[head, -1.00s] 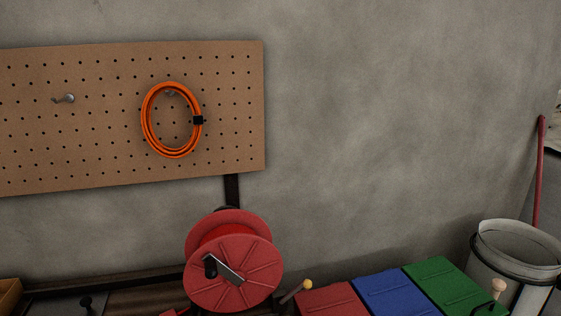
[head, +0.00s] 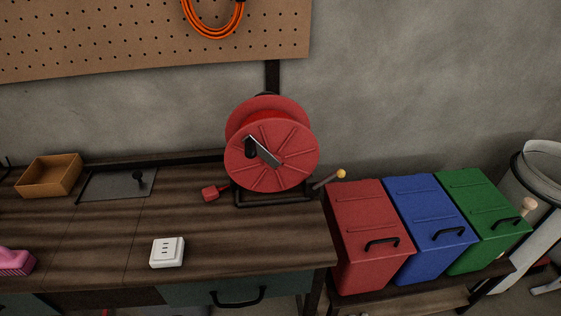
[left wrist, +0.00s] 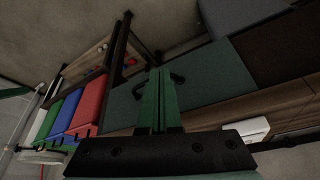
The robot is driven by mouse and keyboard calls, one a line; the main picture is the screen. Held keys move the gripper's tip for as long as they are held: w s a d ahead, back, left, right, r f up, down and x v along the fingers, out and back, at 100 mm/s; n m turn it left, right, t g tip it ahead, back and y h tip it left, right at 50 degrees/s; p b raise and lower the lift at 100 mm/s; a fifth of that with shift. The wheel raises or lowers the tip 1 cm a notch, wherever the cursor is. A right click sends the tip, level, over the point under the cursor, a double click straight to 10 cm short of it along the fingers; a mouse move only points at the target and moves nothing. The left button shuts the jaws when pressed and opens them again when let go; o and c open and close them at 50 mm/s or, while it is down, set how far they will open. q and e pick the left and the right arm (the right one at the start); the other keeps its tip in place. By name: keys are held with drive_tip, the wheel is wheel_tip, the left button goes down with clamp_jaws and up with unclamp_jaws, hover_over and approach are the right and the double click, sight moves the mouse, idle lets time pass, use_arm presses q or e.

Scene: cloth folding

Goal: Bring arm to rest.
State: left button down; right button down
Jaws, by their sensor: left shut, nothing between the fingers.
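My left gripper (left wrist: 160,74) shows in the left wrist view, with its two green fingers shut together and nothing between them. Its dark palm bar (left wrist: 160,152) crosses the bottom of that view. The fingers overlap the picture of a workbench's green drawer front (left wrist: 215,75); I cannot tell the distance. Neither arm nor gripper shows in the head view. My right gripper is in no view.
A wooden workbench (head: 110,240) carries a red cable reel (head: 272,155), white socket box (head: 167,252) and open wooden box (head: 50,176). Red (head: 365,225), blue (head: 428,220) and green (head: 480,215) bins stand at right. An orange cable coil (head: 213,33) hangs on the pegboard (head: 100,40).

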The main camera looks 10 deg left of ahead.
use_arm(q)
drive_tip(key=w+d+f+t+h, duration=0.1)
drive_tip(key=w+d+f+t, duration=0.1)
drive_tip(key=f, duration=0.7)
drive_tip(key=shift+w+d+t+h, duration=0.3)
drive_tip(key=shift+d+t, duration=0.5)
drive_tip(key=shift+t, duration=0.5)
